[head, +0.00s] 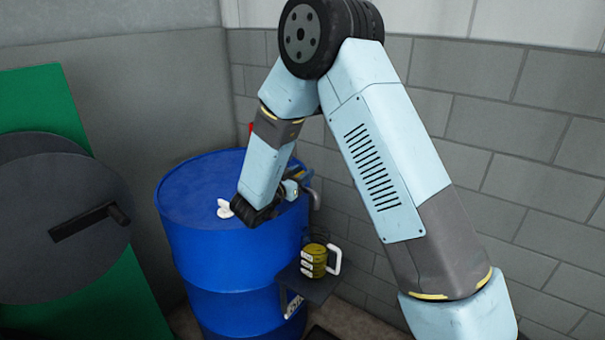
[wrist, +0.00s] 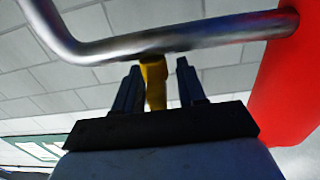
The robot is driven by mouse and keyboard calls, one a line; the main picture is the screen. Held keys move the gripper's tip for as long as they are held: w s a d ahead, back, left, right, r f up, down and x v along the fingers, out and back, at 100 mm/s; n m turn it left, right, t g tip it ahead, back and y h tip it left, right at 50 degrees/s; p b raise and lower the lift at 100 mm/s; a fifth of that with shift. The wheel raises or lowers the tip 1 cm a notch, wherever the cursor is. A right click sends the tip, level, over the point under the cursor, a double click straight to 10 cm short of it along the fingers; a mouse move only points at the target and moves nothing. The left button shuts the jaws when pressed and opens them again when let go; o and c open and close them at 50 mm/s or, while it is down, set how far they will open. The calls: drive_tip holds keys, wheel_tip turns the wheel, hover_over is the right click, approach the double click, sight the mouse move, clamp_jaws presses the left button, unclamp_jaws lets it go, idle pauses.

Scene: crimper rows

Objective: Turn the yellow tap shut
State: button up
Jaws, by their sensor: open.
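The yellow tap (wrist: 155,85) shows in the wrist view as a narrow yellow piece below a bent metal pipe (wrist: 170,40). My gripper (wrist: 159,67) is open, with one dark finger on each side of the tap. I see gaps between the tap and both fingers; the tap's lower part is hidden behind the gripper body. In the head view my gripper (head: 298,180) is at the right side of the blue drum (head: 225,260), near the curved pipe end (head: 316,199). The tap cannot be made out there.
A red part (wrist: 285,80) stands right of the gripper, at the pipe's end. A small white thing (head: 225,209) lies on the drum. A block wall (head: 520,120) is behind.

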drive_tip(key=v, duration=1.3)
